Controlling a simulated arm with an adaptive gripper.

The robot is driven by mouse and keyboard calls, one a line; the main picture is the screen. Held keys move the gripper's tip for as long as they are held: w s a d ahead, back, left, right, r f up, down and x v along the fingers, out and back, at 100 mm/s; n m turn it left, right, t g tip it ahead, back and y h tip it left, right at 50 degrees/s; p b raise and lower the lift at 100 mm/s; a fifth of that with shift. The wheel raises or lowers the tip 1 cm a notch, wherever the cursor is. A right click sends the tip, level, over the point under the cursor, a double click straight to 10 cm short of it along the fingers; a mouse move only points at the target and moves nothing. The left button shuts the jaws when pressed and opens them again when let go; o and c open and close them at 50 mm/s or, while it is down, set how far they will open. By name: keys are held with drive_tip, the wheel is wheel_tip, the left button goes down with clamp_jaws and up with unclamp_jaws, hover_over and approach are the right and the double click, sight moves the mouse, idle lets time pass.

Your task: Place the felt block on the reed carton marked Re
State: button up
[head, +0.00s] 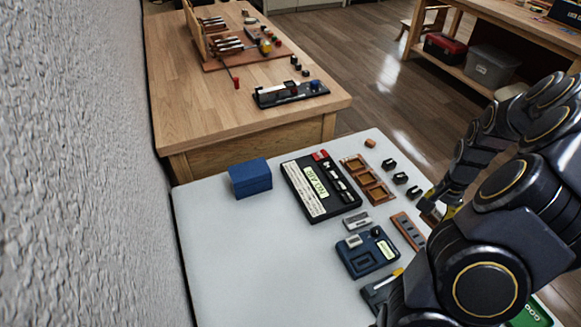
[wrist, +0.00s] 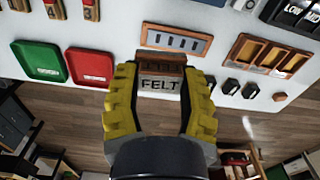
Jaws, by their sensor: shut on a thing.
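In the wrist view my gripper (wrist: 160,96) is closed around a block with a pale face lettered FELT, the felt block (wrist: 160,85). A brown part with dim lettering shows just above that face; I cannot tell whether it belongs to the same block. The yellow fingers lie on both sides of it. In the head view my gripper (head: 432,210) is partly hidden by my arm at the table's right side, and the felt block cannot be made out. I see no carton with a readable Re mark in either view.
A blue box (head: 250,179) stands at the white table's left, with bare tabletop in front. A dark labelled console (head: 320,187), a compartment tray (head: 367,180), a slotted wooden strip (head: 408,231) and a blue device (head: 367,253) fill the middle. Red (wrist: 90,66) and green (wrist: 36,60) trays show in the wrist view.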

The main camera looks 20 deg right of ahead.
drive_tip(key=w+a+r+n, duration=0.25)
drive_tip(key=w+a, duration=0.35)
drive_tip(key=w, duration=0.3)
drive_tip(key=w+a+r+n, duration=0.2)
drive_tip(key=w+a, duration=0.3)
drive_tip(key=a, duration=0.3)
drive_tip(key=w+a+r+n, duration=0.15)
drive_tip(key=w+a, duration=0.25)
drive_tip(key=a, duration=0.5)
drive_tip(key=w+a+r+n, duration=0.1)
drive_tip(key=w+a+n, duration=0.1)
drive_tip(key=w+a, duration=0.45)
hover_over(249, 169)
drive_tip(key=s, duration=0.2)
drive_tip(key=f, duration=0.7)
drive_tip(key=shift+w+f, duration=0.2)
drive_tip(key=shift+f, duration=0.2)
drive_tip(key=shift+w+f, duration=0.65)
drive_tip(key=shift+f, duration=0.15)
drive_tip(key=shift+w+f, duration=0.1)
drive_tip(key=shift+f, duration=1.45)
drive_tip(key=shift+f, duration=0.1)
